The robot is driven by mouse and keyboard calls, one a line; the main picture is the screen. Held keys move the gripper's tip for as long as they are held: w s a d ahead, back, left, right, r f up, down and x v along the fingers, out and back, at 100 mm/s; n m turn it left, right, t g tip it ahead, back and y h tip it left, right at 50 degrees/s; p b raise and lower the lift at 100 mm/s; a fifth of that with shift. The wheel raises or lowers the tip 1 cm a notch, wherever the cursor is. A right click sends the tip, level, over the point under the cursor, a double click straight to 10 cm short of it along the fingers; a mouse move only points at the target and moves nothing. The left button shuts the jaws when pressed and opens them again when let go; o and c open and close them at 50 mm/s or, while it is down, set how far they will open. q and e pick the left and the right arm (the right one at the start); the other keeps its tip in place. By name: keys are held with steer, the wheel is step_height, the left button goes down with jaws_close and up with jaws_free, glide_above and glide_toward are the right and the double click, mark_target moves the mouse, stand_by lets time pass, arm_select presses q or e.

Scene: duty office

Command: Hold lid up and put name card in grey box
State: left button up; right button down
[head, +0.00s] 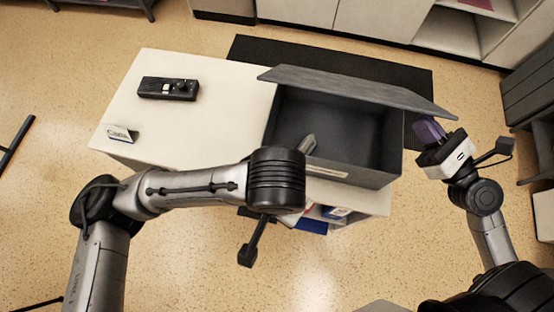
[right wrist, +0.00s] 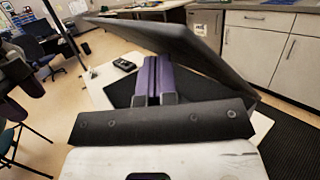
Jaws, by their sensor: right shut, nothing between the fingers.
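My right gripper (head: 428,130) is shut and empty at the lid's right end. In the right wrist view its purple fingers (right wrist: 158,75) are together below the lid (right wrist: 180,42); contact is unclear. The small white name card (head: 122,133) stands folded near the table's left edge. My left gripper (head: 308,145) is mostly hidden behind its wrist, over the box's front wall.
A black device with a knob (head: 168,88) lies on the white table (head: 215,105), behind the name card. The table between them and the box is clear. Books (head: 335,212) show beneath the table top. Cabinets (head: 380,18) stand behind, beyond a dark mat (head: 250,50).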

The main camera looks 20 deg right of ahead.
stand_by(0.3)
steer(key=shift+s+a+f, duration=0.4)
steer(key=shift+s+f, duration=0.15)
steer(key=shift+f, duration=0.15)
steer(key=shift+s+a+f, duration=0.35)
steer(key=shift+s+f, duration=0.2)
steer(key=shift+f, duration=0.15)
steer(key=shift+s+a+f, duration=0.15)
steer(key=shift+s+f, duration=0.1)
steer(key=shift+f, duration=0.3)
steer(key=shift+s+a+f, duration=0.2)
steer(key=shift+s+f, duration=0.05)
steer(key=shift+f, duration=0.25)
steer(key=shift+s+a+f, duration=0.15)
steer(key=shift+s+f, duration=0.1)
steer(key=shift+f, duration=0.4)
steer(key=shift+s+a+f, duration=0.15)
steer(key=shift+s+f, duration=0.05)
steer(key=shift+f, duration=0.3)
steer(key=shift+s+a+f, duration=0.1)
steer(key=shift+s+f, duration=0.1)
steer(key=shift+f, duration=0.35)
steer(key=shift+s+a+f, duration=0.15)
steer(key=shift+s+f, duration=0.05)
steer(key=shift+f, duration=0.3)
